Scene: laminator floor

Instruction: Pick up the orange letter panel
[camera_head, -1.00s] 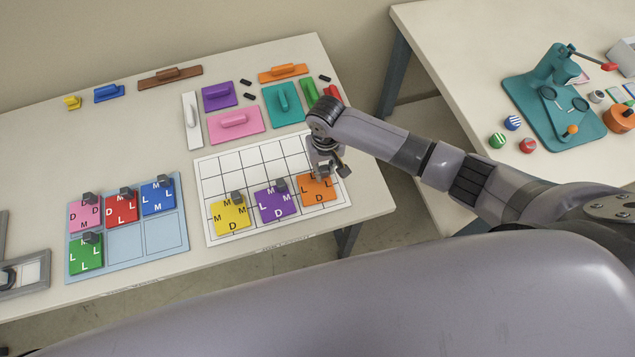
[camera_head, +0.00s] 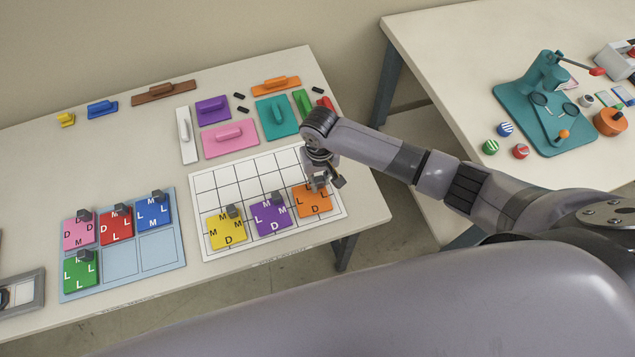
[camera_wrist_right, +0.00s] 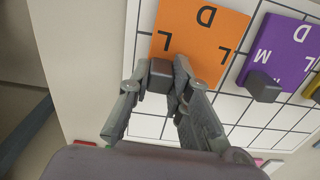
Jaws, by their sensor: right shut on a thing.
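The orange letter panel (camera_head: 314,202) lies at the right end of a row of panels on the white grid sheet (camera_head: 243,177). My right gripper (camera_head: 318,183) is over the panel's far edge. In the wrist view its fingers (camera_wrist_right: 160,80) are shut on the handle, one on each side. The panel looks still on or very close to the sheet. My left gripper is not in view.
A purple panel (camera_head: 272,217) and a yellow panel (camera_head: 227,231) sit left of the orange one. A light blue board (camera_head: 122,260) holds several letter panels and two bare cells. Coloured blocks with handles, such as a pink one (camera_head: 230,140), lie behind the grid.

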